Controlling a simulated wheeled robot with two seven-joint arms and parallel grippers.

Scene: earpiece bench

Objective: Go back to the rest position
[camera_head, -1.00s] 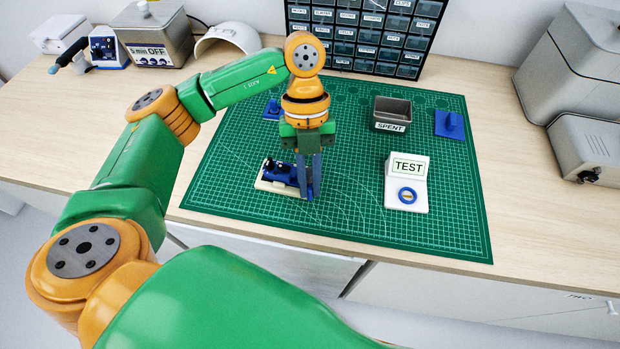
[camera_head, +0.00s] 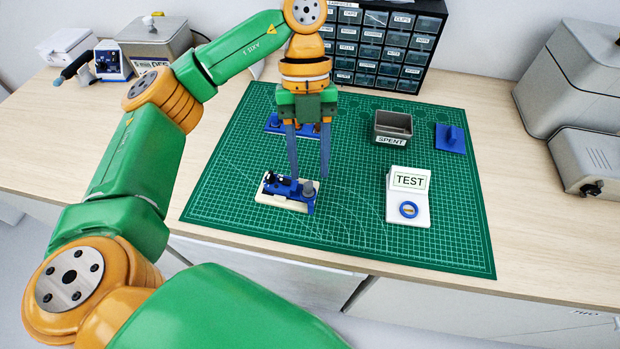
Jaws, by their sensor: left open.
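My left gripper (camera_head: 309,176) is open and empty, pointing down above the green mat (camera_head: 350,220). Its two blue-grey fingers stand apart. Below and just in front of it lies a cream base with a blue fixture (camera_head: 289,191), with a dark part at its left and a grey round part at its right. The gripper looks clear of this fixture. A blue holder (camera_head: 275,125) on the mat is partly hidden behind the fingers. My right gripper is not in view.
A grey SPENT bin (camera_head: 393,127), a blue plate with a peg (camera_head: 451,138) and a white TEST stand (camera_head: 408,197) with a blue ring are on the mat's right. Drawers (camera_head: 385,45) stand behind. Grey machines (camera_head: 580,100) fill the right. The mat's front right is clear.

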